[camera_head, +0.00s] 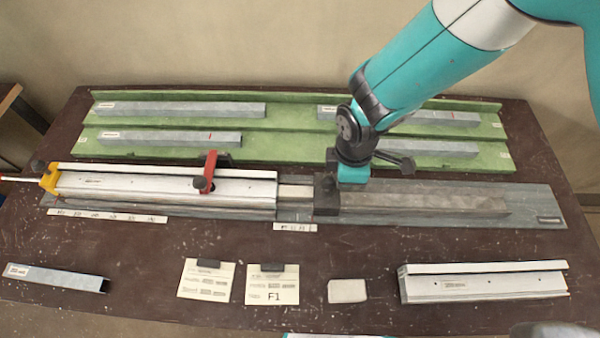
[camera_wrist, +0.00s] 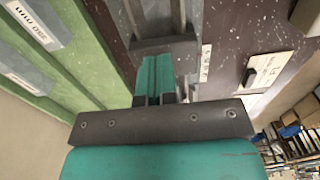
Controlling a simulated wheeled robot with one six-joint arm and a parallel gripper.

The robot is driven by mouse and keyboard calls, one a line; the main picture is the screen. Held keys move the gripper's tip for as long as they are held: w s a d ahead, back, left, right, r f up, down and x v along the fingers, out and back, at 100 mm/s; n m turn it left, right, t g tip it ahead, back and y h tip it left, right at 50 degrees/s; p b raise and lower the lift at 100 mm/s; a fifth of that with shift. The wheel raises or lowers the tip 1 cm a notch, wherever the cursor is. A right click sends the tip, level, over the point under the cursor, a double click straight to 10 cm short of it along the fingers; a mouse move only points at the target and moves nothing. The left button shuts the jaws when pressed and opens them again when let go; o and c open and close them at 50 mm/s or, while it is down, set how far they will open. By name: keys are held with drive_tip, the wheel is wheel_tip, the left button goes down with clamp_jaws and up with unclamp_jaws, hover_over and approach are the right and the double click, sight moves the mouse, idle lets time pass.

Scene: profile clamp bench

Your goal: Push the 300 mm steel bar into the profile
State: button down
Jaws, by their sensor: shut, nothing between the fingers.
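The white profile (camera_head: 120,186) lies on the grey bench plate at the left, with a red clamp (camera_head: 208,170) across it. A light grey bar piece (camera_head: 295,192), apparently the steel bar, sticks out of the profile's right end. A dark block (camera_head: 326,196) stands at its right; whether they touch is unclear. My gripper (camera_head: 352,175) is shut and empty, pointing down just right of the block. In the wrist view its turquoise fingertips (camera_wrist: 155,70) are together beside the block (camera_wrist: 165,44); contact cannot be told. The bar's inner part is hidden.
A green rack (camera_head: 280,138) with several labelled grey bars stands behind. A yellow end piece (camera_head: 48,180) is at the profile's left end. In front lie a grey channel (camera_head: 58,278), paper cards (camera_head: 272,284), a pale block (camera_head: 347,291) and another white profile (camera_head: 485,284).

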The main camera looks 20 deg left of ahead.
sight(327, 179)
drive_tip(key=shift+s+a, duration=0.2)
drive_tip(key=shift+a, duration=0.5)
drive_tip(key=shift+s+a, duration=0.25)
drive_tip(key=shift+a, duration=0.45)
drive_tip(key=shift+s+a, duration=0.2)
drive_tip(key=shift+a, duration=0.5)
drive_tip(key=shift+s+a+b, duration=0.2)
drive_tip(key=shift+a+b, duration=0.15)
drive_tip(key=shift+a, duration=0.15)
drive_tip(key=shift+w+d, duration=0.25)
drive_tip(key=shift+d, duration=0.5)
wheel_tip(327, 179, up, 7)
drive_tip(key=p, duration=0.5)
